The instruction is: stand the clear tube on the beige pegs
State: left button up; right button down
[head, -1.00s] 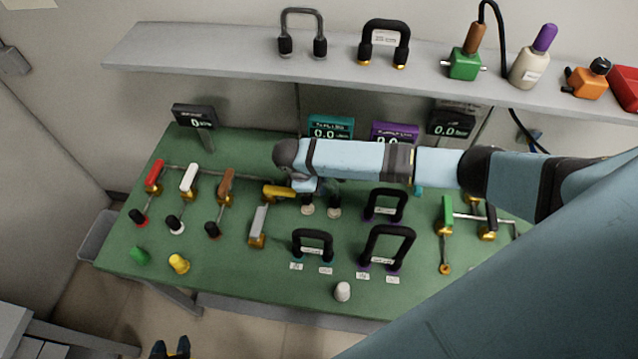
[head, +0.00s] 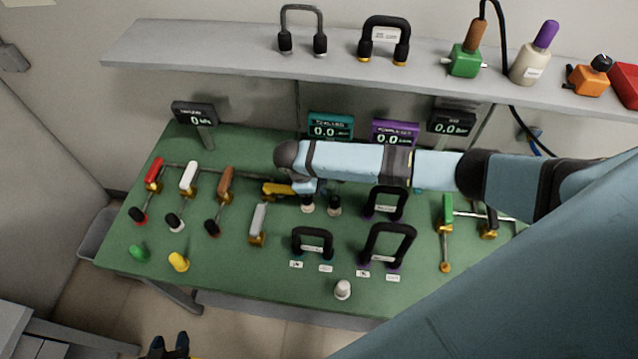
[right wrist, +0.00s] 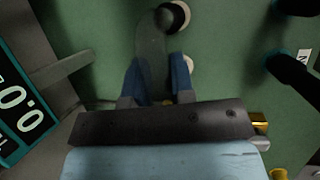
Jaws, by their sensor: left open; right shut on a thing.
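My right gripper (right wrist: 155,80) is shut on the clear tube (right wrist: 150,48), a see-through greyish piece between its blue fingers in the right wrist view. In the head view my right arm covers most of the tube and the gripper. Two beige pegs stand side by side on the green table, a left peg (head: 307,208) and a right peg (head: 335,211), just below the gripper. One dark tube end appears over a pale peg (right wrist: 176,14); I cannot tell whether it is seated. My left gripper (head: 170,345) is open at the bottom edge, away from the table.
Black handles (head: 312,242) (head: 388,245) (head: 385,203) stand close right of and in front of the pegs. Teal (head: 330,127) and purple (head: 395,132) displays stand behind. The green table's front left (head: 220,270) is free.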

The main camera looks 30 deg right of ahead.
pick_arm(q)
jog(key=shift+s+f, duration=0.35)
pick_arm(e)
jog(key=shift+f, duration=0.55)
pick_arm(q)
jog(key=shift+w, duration=0.1)
pick_arm(e)
jog(key=shift+f, duration=0.3)
pick_arm(q)
jog(key=shift+w+b, duration=0.2)
jog(key=shift+b, duration=0.1)
pick_arm(e)
jog(key=shift+f, duration=0.2)
jog(key=c, duration=0.9)
grip_release()
pick_arm(q)
jog(key=shift+w+r, duration=0.1)
jog(key=shift+w, duration=0.05)
